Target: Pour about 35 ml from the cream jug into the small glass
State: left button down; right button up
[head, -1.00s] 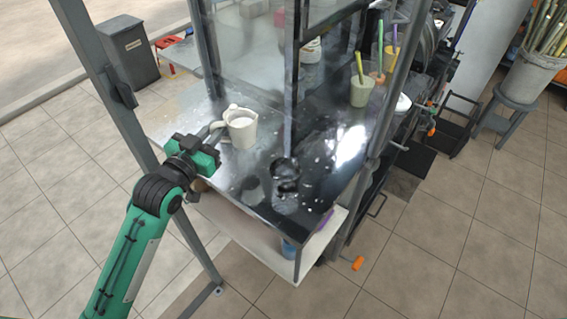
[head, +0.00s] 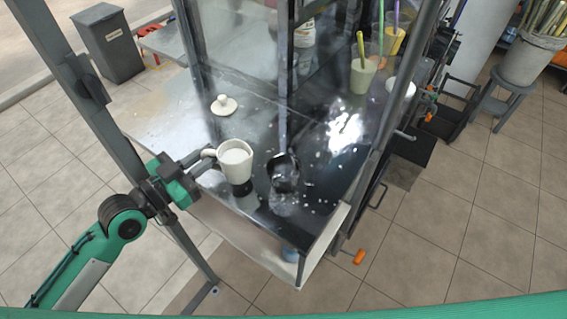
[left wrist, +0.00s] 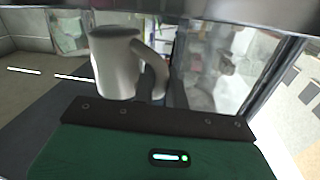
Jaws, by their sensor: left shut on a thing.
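The white cream jug (head: 236,169) has pale liquid visible inside its open top. My left gripper (head: 204,158) is shut on its handle, from the left. The jug looks about upright and seems raised above the dark counter, with its reflection below it. In the left wrist view, the jug (left wrist: 115,65) and its handle show beyond my gripper's body; the fingertips are hard to make out there. The small glass (head: 284,174) looks dark and see-through. It stands on the counter just right of the jug, apart from it; its contents cannot be told. My right gripper is not in view.
A white knobbed lid-like piece (head: 224,106) lies on the counter (head: 180,117) behind the jug. A grey upright post and glass panels stand behind the glass. A cup with a green straw (head: 361,76) stands at the back right. The counter's front edge is close.

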aim_at(222, 153)
pick_arm(q)
jog(key=shift+r, duration=0.1)
